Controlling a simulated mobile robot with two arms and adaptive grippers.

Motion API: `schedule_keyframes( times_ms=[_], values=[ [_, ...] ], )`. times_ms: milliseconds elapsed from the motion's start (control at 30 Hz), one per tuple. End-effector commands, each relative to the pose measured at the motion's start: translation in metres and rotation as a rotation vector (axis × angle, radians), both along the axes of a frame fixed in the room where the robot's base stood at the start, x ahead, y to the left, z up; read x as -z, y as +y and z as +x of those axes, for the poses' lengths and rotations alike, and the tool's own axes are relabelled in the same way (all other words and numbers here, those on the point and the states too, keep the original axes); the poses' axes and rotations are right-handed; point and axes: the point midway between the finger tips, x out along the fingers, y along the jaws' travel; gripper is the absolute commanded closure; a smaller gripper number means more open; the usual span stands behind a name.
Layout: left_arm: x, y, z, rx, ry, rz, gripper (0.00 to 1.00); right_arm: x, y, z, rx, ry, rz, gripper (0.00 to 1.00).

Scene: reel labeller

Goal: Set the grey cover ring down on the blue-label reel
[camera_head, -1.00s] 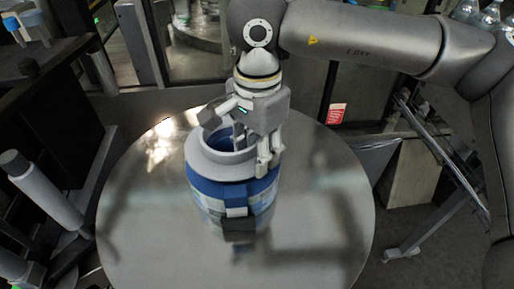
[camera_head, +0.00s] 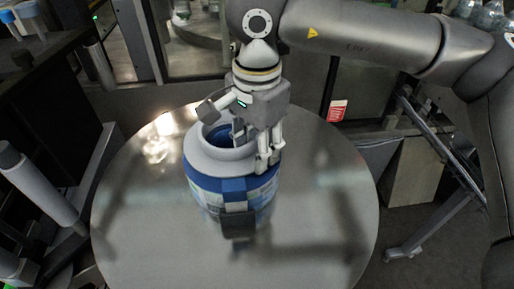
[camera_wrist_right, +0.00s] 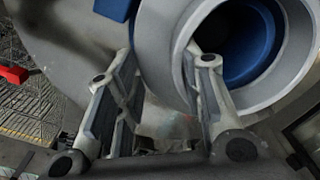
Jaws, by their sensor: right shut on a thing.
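The grey cover ring (camera_head: 215,161) is a wide flange with a raised collar around an open centre, and it lies over the top of the blue-label reel (camera_head: 250,187). The reel stands upright on the round metal table, with blue and pale bands on its side. I cannot tell whether a small gap is left under the ring. My right gripper (camera_head: 252,146) is shut on the ring's right side, one finger at the collar and one lower outside. The wrist view shows the ring (camera_wrist_right: 178,38) beside the fingers (camera_wrist_right: 160,92), with blue inside its opening. My left gripper is out of view.
The round metal table (camera_head: 325,215) is otherwise clear around the reel. A dark bench (camera_head: 45,130) and a grey cylinder (camera_head: 40,190) stand at the left. A metal frame (camera_head: 435,215) and a panel with a red label (camera_head: 338,110) are at the right and back.

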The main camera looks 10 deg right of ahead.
Motion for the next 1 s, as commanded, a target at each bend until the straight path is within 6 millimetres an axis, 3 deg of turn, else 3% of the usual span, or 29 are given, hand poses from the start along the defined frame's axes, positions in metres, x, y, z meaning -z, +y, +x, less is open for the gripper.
schedule_keyframes(
  times_ms=[567, 1000],
  values=[
    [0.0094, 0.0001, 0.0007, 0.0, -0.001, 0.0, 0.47, 0.0086, 0.0002, 0.0001, -0.001, -0.001, 0.001, 0.92],
    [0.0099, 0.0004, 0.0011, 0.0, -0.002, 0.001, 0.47, 0.0004, 0.0006, -0.0034, -0.001, -0.001, 0.0, 0.92]
  ],
)
